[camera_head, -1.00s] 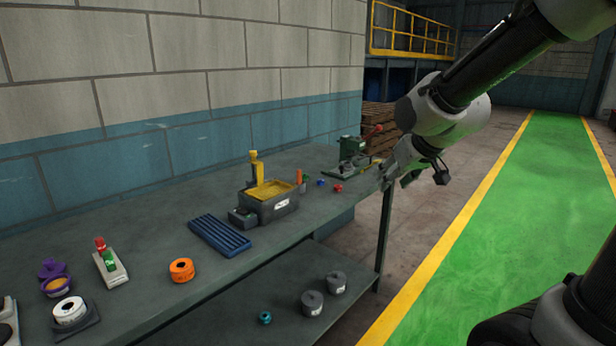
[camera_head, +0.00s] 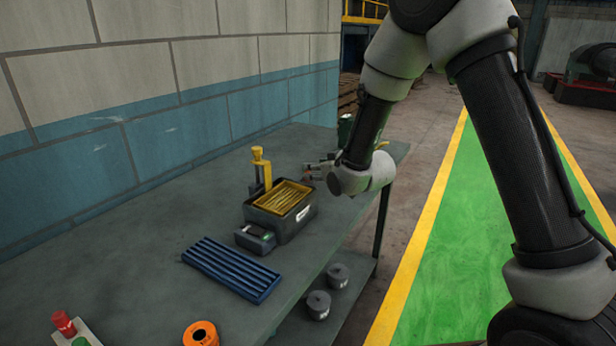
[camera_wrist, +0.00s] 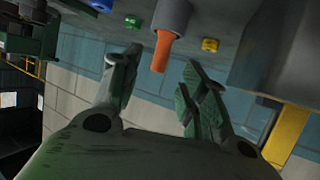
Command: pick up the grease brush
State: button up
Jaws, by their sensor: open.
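An orange handle (camera_wrist: 161,52), which I take to be the grease brush, stands in a grey round holder (camera_wrist: 172,15) in the wrist view, where the bench appears at the top. Only the handle shows; any bristle end is hidden in the holder. My gripper (camera_wrist: 160,88) is open and empty, with a finger on either side of the handle's line in the picture. In the head view my gripper (camera_head: 318,169) is low over the bench, and the orange handle is hidden there.
A dark bin (camera_head: 283,228) with yellow contents and a yellow upright post (camera_head: 262,168) stand close left of my gripper. A blue ribbed tray (camera_head: 231,268) and an orange ring (camera_head: 201,335) lie nearer. A wall runs behind.

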jog(key=x, duration=0.6)
jog(key=shift+w+a, duration=0.15)
jog(key=shift+w, duration=0.15)
grip_shut()
